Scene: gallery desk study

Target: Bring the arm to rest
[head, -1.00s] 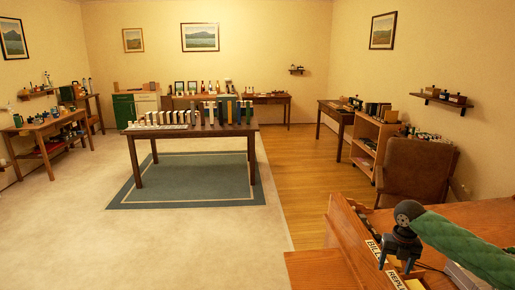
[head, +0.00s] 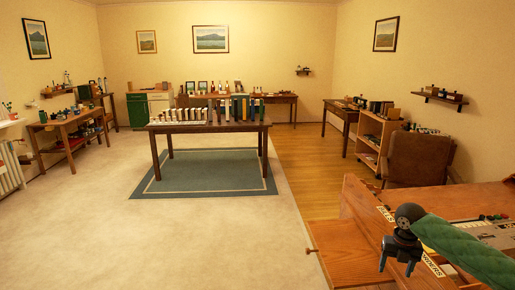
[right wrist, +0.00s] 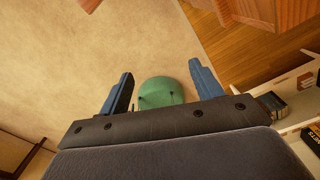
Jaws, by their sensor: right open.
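My right arm, in a green sleeve, comes in from the lower right of the head view. Its dark gripper (head: 397,262) hangs in front of the wooden desk (head: 362,215) at the lower right, and no object shows in it. In the right wrist view the two blue-grey fingers (right wrist: 162,88) stand wide apart. Between and beyond them are a rounded green shape (right wrist: 162,92) and pale carpet. My left gripper shows in neither view.
An open drawer (head: 345,252) with a round knob juts out from the desk. A brown chair (head: 416,160) stands behind it. A long table (head: 160,128) with several upright items stands on a blue-green rug (head: 200,184). The carpet to the left is clear.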

